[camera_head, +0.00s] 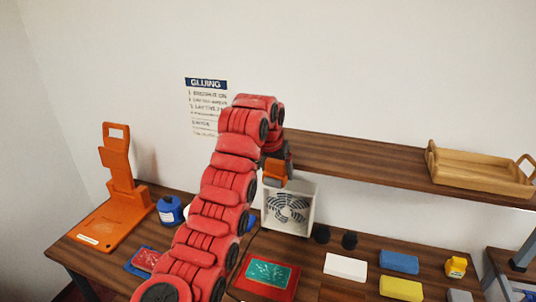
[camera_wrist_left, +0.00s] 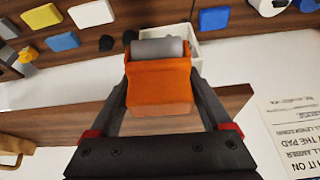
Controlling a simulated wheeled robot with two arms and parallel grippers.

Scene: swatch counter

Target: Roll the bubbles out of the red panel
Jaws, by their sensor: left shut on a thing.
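My left gripper (camera_head: 275,162) is shut on an orange roller handle (camera_wrist_left: 158,88) with a grey cylinder (camera_wrist_left: 160,48) at its far end. The roller is held in the air near the shelf edge, above and apart from the counter. A red board (camera_head: 247,287) with a teal sheet (camera_head: 268,273) lies on the counter at front centre. A blue-edged board with a red panel (camera_head: 145,260) lies left of it, partly hidden by my left arm. Bubbles are too small to make out. My right gripper is not in view.
A white fan box (camera_head: 290,208) stands behind the boards, below a wall shelf (camera_head: 350,156) bearing a wooden tray (camera_head: 482,175). An orange stand (camera_head: 118,180) and blue bottle (camera_head: 170,210) are left. White, blue and yellow blocks (camera_head: 401,288) lie right.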

